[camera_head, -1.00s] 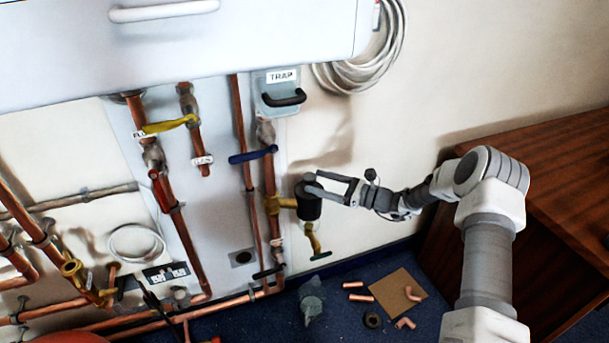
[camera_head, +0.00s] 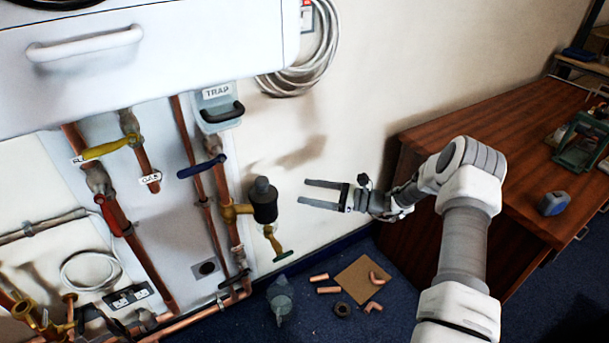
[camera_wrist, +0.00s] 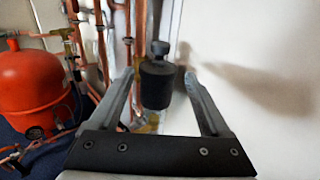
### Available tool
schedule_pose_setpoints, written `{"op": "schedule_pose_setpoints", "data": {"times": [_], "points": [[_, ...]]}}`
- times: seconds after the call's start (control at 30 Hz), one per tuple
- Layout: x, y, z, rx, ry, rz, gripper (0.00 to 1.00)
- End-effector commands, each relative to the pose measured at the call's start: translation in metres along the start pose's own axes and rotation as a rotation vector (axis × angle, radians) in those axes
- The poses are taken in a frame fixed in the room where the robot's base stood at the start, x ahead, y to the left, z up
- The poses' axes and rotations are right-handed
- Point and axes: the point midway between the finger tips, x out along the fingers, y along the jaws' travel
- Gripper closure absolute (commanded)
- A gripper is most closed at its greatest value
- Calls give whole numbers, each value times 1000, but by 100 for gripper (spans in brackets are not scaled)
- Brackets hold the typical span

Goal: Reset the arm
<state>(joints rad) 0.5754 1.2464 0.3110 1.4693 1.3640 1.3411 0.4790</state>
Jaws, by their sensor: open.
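My gripper (camera_head: 322,194) is open and empty, held in front of the cream wall. Its two fingers point left toward a black cylindrical canister (camera_head: 264,201) on a brass fitting of the copper pipework. A clear gap lies between the fingertips and the canister in the head view. In the wrist view the canister (camera_wrist: 157,84) appears between the two fingers (camera_wrist: 158,82), beyond the tips. A brass valve with a green handle (camera_head: 277,247) hangs below the canister.
A wooden desk (camera_head: 480,125) stands to the right, with a blue tape measure (camera_head: 554,203) on it. Copper pieces and a cardboard square (camera_head: 352,285) lie on the blue floor. A red tank (camera_wrist: 33,88) shows in the wrist view. A white boiler (camera_head: 200,50) overhangs the pipes.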

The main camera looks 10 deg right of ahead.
Motion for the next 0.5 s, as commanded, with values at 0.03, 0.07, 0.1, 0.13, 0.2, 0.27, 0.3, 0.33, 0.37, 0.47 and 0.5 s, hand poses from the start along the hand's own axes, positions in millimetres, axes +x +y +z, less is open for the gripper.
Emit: {"op": "schedule_pose_setpoints", "data": {"times": [0.03, 0.07, 0.1, 0.13, 0.2, 0.27, 0.3, 0.33, 0.37, 0.47, 0.5], "points": [[0, 0, 0, 0, 0, 0, 19], [0, 0, 0, 0, 0, 0, 19], [0, 0, 0, -1, 1, 1, 19], [1, 0, 1, -3, 2, 3, 19], [2, 3, 6, -17, 14, 16, 19], [5, 7, 12, -40, 33, 38, 19], [7, 11, 18, -62, 52, 60, 19], [9, 15, 24, -82, 70, 79, 19], [11, 19, 29, -104, 89, 98, 19], [16, 36, 50, -187, 160, 175, 19], [18, 43, 57, -222, 189, 205, 19]]}}
